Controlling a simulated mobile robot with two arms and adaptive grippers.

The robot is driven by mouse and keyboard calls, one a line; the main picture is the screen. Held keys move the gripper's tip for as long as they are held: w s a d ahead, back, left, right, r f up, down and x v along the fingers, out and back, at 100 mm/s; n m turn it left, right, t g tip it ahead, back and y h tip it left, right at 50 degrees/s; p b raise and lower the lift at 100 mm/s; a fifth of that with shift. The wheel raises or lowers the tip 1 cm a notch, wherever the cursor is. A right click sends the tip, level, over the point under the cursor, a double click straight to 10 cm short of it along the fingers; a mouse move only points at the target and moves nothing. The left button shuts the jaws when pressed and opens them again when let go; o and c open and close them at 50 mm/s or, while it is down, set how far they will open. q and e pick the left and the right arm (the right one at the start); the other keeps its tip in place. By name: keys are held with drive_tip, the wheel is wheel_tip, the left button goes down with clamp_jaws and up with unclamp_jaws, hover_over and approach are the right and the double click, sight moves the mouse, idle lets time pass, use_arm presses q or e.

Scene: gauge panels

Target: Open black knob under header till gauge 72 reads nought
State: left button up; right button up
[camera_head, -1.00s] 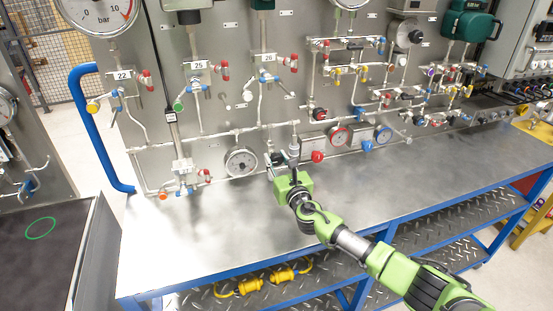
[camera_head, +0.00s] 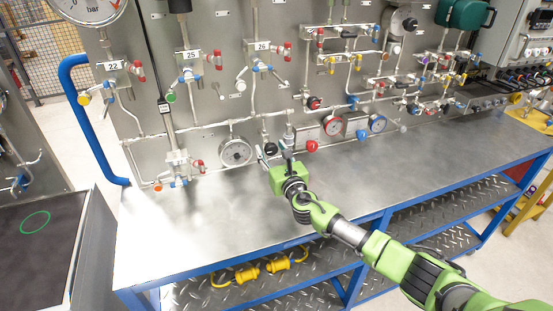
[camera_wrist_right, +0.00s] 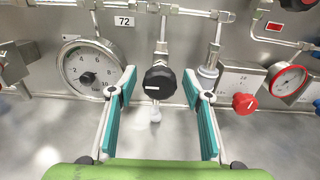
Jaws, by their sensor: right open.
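The black knob (camera_wrist_right: 160,82) sits under the header pipe (camera_wrist_right: 165,10) and shows in the middle of the right wrist view. Gauge 72 (camera_wrist_right: 90,70), a round white dial, is left of it, with the label 72 (camera_wrist_right: 124,21) above; I cannot read its needle surely. My right gripper (camera_wrist_right: 159,88) is open, with teal-padded fingers left and right of the knob in the picture and visible gaps on both sides. In the head view my right gripper (camera_head: 275,157) is low in front of the panel, right of the gauge (camera_head: 236,152). My left gripper is not in view.
A red knob (camera_wrist_right: 244,103) and a red-rimmed gauge (camera_wrist_right: 288,80) are to the right of the gripper. The steel bench top (camera_head: 220,220) below is clear. A blue handrail (camera_head: 88,120) stands at the panel's left end. Other valves and pipes crowd the panel.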

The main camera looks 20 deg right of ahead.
drive_tip(key=s, duration=1.1)
drive_tip(key=shift+s+d, duration=0.2)
drive_tip(key=shift+s, duration=0.15)
